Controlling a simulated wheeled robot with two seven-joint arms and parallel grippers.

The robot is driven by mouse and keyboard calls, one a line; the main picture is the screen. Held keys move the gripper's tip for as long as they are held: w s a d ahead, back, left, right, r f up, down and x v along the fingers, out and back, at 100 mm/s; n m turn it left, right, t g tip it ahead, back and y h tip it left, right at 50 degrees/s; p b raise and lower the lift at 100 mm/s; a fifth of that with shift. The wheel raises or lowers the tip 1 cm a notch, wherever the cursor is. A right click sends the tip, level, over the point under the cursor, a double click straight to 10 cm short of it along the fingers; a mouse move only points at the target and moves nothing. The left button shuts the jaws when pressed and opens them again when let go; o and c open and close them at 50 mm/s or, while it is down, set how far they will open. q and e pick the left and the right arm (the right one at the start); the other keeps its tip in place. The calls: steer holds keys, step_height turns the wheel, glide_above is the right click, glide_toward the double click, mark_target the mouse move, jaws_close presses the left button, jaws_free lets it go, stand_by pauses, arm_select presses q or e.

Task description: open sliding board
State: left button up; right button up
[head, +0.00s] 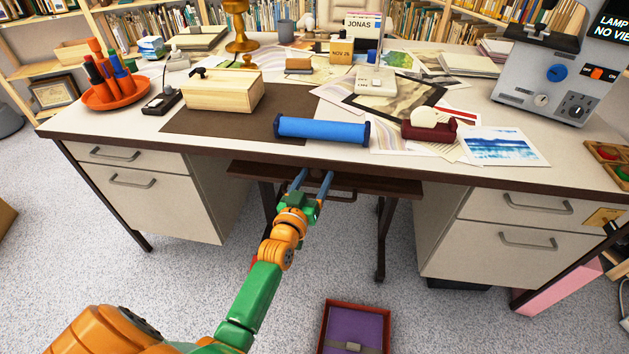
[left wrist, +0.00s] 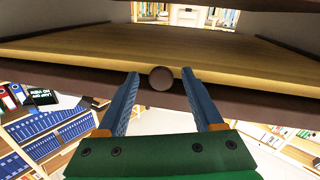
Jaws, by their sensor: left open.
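The sliding board (head: 388,185) is a dark brown panel under the middle of the desk top, between the two drawer units. In the left wrist view its wooden face (left wrist: 230,50) and dark front edge (left wrist: 80,72) show, with a round brown knob (left wrist: 161,78) on that edge. My left gripper (head: 316,175) is at the board's front edge, open. In the left wrist view its two blue fingers (left wrist: 161,73) stand on either side of the knob, with gaps between them and it. My right gripper is not in view.
The desk top (head: 80,118) lies just above my left gripper. Drawer units stand at left (head: 130,190) and right (head: 505,240). A blue roller (head: 322,130) lies near the front edge. A red tray (head: 355,308) with a purple inside is on the floor.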

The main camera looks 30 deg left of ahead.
arm_select(q)
steer(key=shift+s, duration=0.2)
steer(key=shift+s+a+r, duration=0.1)
steer(key=shift+c, duration=0.8)
jaws_close()
